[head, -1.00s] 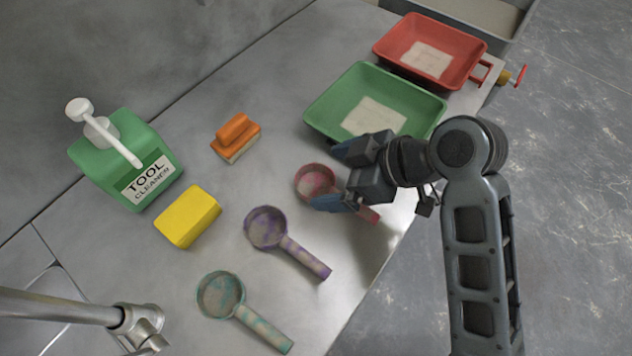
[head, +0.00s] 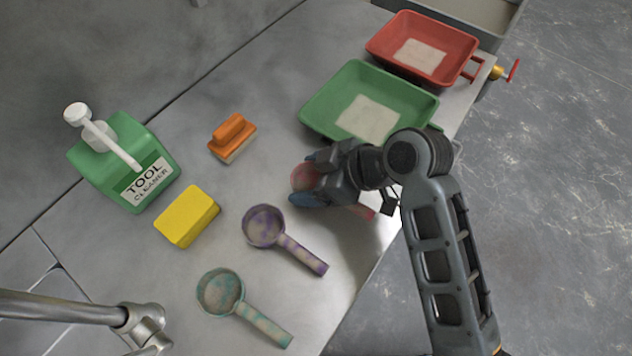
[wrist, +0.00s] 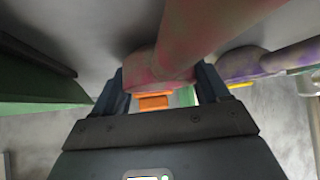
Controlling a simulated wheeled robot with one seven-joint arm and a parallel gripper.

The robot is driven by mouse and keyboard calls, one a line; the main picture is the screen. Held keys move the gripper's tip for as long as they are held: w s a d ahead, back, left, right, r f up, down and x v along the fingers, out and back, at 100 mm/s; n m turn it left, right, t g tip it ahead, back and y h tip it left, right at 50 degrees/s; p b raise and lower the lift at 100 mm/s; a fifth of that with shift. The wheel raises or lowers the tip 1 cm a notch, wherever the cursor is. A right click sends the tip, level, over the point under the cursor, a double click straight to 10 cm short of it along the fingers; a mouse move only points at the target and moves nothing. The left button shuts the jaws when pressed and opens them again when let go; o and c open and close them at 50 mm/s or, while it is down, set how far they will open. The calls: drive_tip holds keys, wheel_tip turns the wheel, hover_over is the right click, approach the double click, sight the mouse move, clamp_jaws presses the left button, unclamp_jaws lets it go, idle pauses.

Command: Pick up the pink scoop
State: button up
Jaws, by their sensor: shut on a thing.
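The pink scoop (head: 304,177) lies on the grey table in the head view, its bowl to the left and its handle (head: 364,211) toward the table edge. My gripper (head: 308,180) is over it and hides its middle. In the wrist view the pink scoop (wrist: 172,60) sits between the two fingers of my gripper (wrist: 160,84), which are shut on it. I cannot tell whether the scoop touches the table.
A purple scoop (head: 264,227) and a teal scoop (head: 220,292) lie nearer. A green tub (head: 330,92) and a red tub (head: 400,29) stand behind. A yellow sponge (head: 187,216), orange brush (head: 233,137) and green cleaner bottle (head: 124,160) are left.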

drive_tip(key=c, duration=0.5)
drive_tip(key=shift+r, duration=0.15)
